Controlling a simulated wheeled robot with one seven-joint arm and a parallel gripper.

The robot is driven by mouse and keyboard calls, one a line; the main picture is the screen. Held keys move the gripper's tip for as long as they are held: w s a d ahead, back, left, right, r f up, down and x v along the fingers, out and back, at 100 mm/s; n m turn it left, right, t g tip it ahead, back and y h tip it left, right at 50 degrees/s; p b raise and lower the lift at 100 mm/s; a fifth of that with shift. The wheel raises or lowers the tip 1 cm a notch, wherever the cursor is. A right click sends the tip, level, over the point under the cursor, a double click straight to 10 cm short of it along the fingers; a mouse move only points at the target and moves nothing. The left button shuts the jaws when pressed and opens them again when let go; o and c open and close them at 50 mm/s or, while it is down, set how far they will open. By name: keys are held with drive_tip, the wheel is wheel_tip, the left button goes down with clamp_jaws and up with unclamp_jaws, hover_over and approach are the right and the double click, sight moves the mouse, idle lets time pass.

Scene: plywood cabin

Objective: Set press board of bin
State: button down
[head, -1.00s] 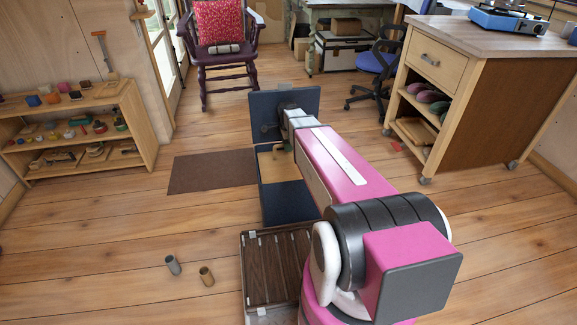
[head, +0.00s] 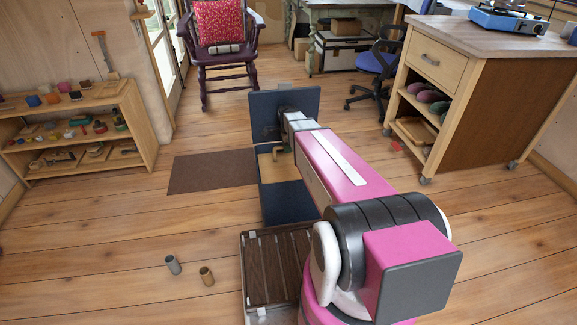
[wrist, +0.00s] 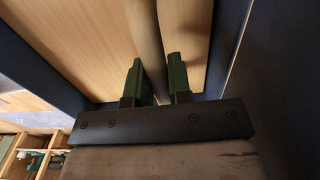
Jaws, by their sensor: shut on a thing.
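The bin (head: 286,204) is a dark blue box on the floor, with a tall dark blue panel (head: 300,104) standing at its back. Its dark walls also show at both sides of the wrist view. The press board (wrist: 70,40) is a pale wooden panel inside the bin, with a round wooden rod (wrist: 147,35) rising from it. My gripper (wrist: 156,80) is shut on the rod, one green finger on each side. In the head view my arm hides part of the bin and most of the gripper. I cannot tell how deep the board sits.
A brown mat (head: 212,171) lies left of the bin. A dark slatted crate (head: 270,268) stands in front of it. Two small cups (head: 173,265) (head: 207,276) stand on the floor at left. A low shelf (head: 140,130) and a wheeled cabinet (head: 480,110) flank open floor.

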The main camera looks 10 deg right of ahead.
sight(288, 159)
drive_tip(key=shift+f, duration=5.4)
drive_tip(key=c, duration=1)
unclamp_jaws()
drive_tip(key=shift+o, duration=0.2)
drive_tip(key=shift+r, duration=0.2)
drive_tip(key=shift+r, duration=3.4)
